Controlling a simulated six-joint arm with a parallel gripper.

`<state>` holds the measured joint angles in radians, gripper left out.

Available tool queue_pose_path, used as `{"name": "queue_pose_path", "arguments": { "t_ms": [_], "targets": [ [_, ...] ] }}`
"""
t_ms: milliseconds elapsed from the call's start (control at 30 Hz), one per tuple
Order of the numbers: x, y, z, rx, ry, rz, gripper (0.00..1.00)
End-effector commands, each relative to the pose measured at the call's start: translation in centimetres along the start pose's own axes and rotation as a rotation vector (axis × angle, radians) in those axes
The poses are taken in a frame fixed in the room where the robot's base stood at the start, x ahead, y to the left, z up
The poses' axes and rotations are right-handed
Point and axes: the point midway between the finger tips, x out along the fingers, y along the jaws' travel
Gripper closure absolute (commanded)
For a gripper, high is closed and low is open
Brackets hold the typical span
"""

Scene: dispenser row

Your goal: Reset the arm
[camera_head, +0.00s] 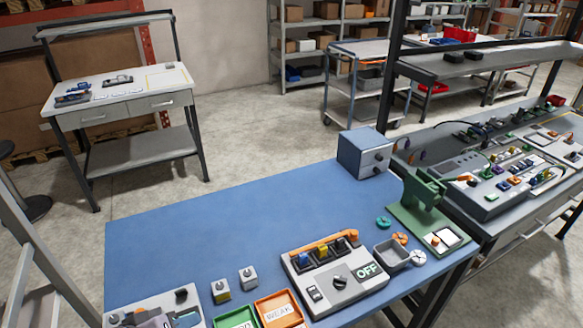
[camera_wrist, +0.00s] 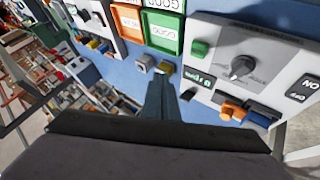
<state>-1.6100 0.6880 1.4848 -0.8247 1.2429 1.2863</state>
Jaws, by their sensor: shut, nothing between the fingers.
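My gripper (camera_wrist: 160,98) shows in the wrist view as narrow dark fingers, shut and empty, in front of the blue table top (camera_wrist: 205,88). The fingertips appear near two small blocks, a grey one (camera_wrist: 145,63) and a yellow one (camera_wrist: 165,68); I cannot tell the exact gap. A panel with a dark knob (camera_wrist: 241,67) lies to their right. I cannot make out the gripper in the head view. There the blue table (camera_head: 235,220) fills the front, with two small blocks (camera_head: 221,291) (camera_head: 248,278) on it.
A tester (camera_head: 335,290) reading OFF stands at the table's front. An orange tray (camera_head: 279,308) and a green tray (camera_head: 236,317) lie left of it. The table's middle is clear.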

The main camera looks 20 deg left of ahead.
Motion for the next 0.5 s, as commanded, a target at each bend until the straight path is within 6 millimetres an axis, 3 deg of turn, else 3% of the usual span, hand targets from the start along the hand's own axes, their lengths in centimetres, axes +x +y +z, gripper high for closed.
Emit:
{"name": "queue_pose_path", "arguments": {
  "t_ms": [133, 267, 500],
  "targets": [
    [3.4, 4.7, 0.2, 0.011, -0.111, 0.013, 1.0],
    [7.2, 10.6, 1.7, 0.029, -0.253, 0.006, 1.0],
    [12.2, 21.5, 7.9, 0.118, -0.508, -0.071, 1.0]
  ]
}}
